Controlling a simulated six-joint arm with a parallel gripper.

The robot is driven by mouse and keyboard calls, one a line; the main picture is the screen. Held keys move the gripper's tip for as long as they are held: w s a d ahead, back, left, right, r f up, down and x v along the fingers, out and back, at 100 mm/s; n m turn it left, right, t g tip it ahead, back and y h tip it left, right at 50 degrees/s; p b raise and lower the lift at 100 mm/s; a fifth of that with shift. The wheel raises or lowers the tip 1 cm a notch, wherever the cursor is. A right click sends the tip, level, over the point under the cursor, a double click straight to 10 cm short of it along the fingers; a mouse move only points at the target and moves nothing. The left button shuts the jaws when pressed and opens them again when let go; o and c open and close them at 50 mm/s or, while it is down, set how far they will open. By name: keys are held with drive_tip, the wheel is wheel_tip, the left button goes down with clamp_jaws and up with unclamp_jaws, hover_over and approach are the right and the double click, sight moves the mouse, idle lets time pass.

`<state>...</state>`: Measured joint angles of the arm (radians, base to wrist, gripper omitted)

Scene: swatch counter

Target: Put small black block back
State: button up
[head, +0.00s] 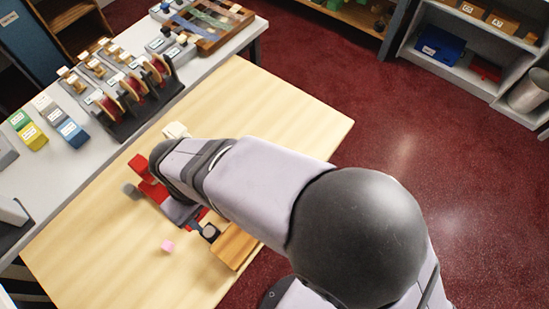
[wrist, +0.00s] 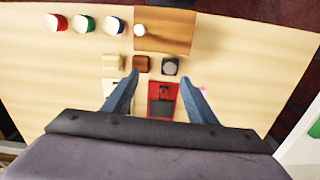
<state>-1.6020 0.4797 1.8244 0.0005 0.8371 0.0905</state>
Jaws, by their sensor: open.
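My gripper (wrist: 161,78) is open, its two blue fingers apart with nothing held between them. A small black block (wrist: 169,66) with a greyish round top stands just beyond the right fingertip in the wrist view. It also shows in the head view (head: 210,232), beside the wooden board. A red tray (wrist: 175,88) with dark parts in it lies below and between the fingers. A brown block (wrist: 140,62) and a beige block (wrist: 113,62) stand in a row with the black one. My arm hides part of this area in the head view.
A wooden board (wrist: 175,30) bears a white round piece (wrist: 139,30). Cups with red, green and blue (wrist: 115,25) stand left of it. A small pink cube (head: 167,246) lies on the open table. A rack of spools (head: 125,105) stands on the counter behind.

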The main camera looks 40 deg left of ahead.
drive_tip(key=w+d+r+m, duration=0.1)
drive_tip(key=w+d+m, duration=0.3)
drive_tip(key=w+d, duration=0.6)
drive_tip(key=w+d+r+m, duration=0.1)
drive_tip(key=w+d+m, duration=0.45)
drive_tip(key=w, duration=0.75)
drive_tip(key=d+m, duration=0.8)
drive_tip(key=d, duration=1.8)
drive_tip(key=shift+w+d+r, duration=0.15)
drive_tip(key=shift+w, duration=0.05)
